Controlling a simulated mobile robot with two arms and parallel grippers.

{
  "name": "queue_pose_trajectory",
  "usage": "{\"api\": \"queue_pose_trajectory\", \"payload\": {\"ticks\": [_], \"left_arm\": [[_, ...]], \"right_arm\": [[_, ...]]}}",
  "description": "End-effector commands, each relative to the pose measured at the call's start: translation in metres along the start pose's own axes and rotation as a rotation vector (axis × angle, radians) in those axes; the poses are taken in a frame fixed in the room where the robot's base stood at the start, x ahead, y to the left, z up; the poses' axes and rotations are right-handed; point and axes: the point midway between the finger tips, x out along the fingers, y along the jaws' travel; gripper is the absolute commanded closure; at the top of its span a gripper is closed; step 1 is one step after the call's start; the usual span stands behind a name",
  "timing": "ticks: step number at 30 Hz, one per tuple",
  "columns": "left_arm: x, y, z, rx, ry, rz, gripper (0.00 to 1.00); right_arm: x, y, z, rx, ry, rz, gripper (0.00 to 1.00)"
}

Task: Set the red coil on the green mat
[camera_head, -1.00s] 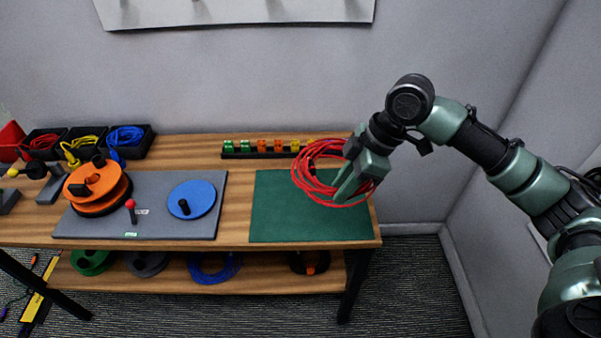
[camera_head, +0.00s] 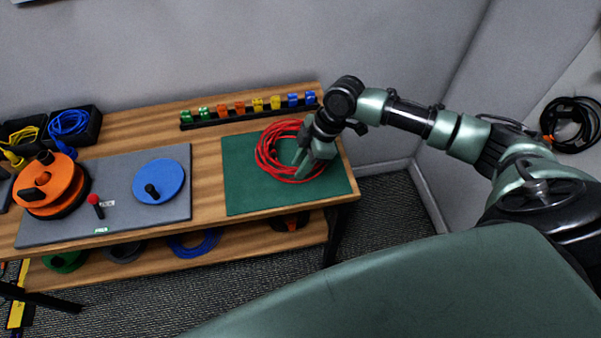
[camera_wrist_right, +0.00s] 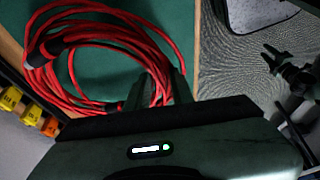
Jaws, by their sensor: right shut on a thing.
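The red coil (camera_head: 268,157) is a loose bundle of red cable loops over the green mat (camera_head: 248,196), at the right end of the wooden table. My right gripper (camera_head: 302,163) is shut on the right side of the coil. In the right wrist view the coil (camera_wrist_right: 100,38) spreads out ahead of the fingers, with green mat (camera_wrist_right: 115,75) behind and inside its loops. The coil appears low over the mat; I cannot tell whether it touches. My left gripper is out of view.
A rack of coloured clips (camera_head: 250,108) stands behind the mat. A grey board (camera_head: 120,207) with a blue disc (camera_head: 158,181) and an orange reel (camera_head: 50,185) lies to the left. Black bins (camera_head: 70,125) stand at the back left. The mat's front part is bare.

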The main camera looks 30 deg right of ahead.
Motion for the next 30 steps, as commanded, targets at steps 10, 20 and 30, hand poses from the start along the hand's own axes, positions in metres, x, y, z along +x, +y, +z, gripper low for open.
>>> {"api": "queue_pose_trajectory", "payload": {"ticks": [10,20,30], "left_arm": [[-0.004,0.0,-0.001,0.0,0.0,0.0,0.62],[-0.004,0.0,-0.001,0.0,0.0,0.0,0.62],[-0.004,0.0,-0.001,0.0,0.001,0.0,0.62]], "right_arm": [[0.037,0.0,0.014,0.001,0.002,0.001,1.0],[0.047,0.0,0.019,0.0,0.001,0.001,0.74],[0.046,0.0,0.019,0.0,0.001,0.001,0.55]]}}
